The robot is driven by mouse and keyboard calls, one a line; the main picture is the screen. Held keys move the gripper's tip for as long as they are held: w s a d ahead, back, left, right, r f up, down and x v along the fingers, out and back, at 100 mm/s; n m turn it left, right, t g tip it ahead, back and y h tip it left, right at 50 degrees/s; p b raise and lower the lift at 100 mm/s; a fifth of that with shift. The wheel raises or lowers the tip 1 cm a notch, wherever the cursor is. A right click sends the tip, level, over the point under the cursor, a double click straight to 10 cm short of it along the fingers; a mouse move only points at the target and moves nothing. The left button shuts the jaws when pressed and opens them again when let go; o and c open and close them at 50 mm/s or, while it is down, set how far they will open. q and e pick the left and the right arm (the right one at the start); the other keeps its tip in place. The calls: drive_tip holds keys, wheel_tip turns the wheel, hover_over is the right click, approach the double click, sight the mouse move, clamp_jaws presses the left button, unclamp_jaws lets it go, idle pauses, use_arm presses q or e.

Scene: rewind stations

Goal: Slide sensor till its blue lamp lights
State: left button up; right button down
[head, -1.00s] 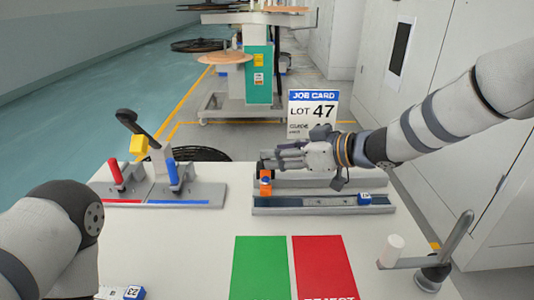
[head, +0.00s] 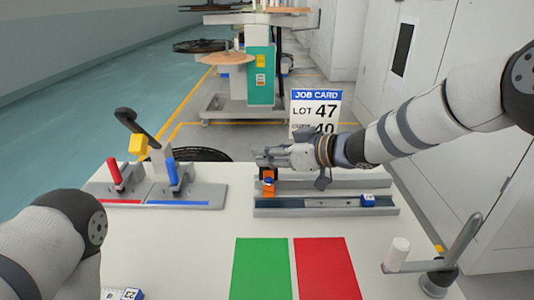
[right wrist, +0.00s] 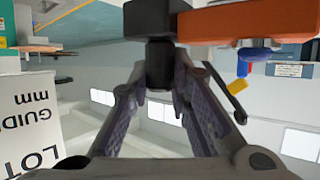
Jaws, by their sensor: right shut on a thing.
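The sensor is an orange block (head: 268,187) at the left end of the rail (head: 325,202), with a small blue spot (head: 268,181) on its top. I cannot tell whether that spot is a lit lamp. My right gripper (head: 264,159) is shut on the sensor's black part, above and behind the orange block. In the right wrist view the fingers close on this black block (right wrist: 159,55), and the orange arm (right wrist: 245,22) runs to the right. My left arm shows at the lower left; its gripper is out of view.
A blue-and-white block (head: 367,200) sits on the rail to the right. A job card (head: 315,110) stands behind. Red and blue toggles stand on a fixture (head: 200,190) at left. Green (head: 260,268) and red (head: 325,268) mats lie in front; a crank post (head: 437,275) is at right.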

drive_tip(key=d, duration=1.1)
drive_tip(key=shift+d, duration=0.25)
drive_tip(key=c, duration=1.5)
unclamp_jaws()
drive_tip(key=shift+o, duration=0.2)
drive_tip(key=v, duration=1.2)
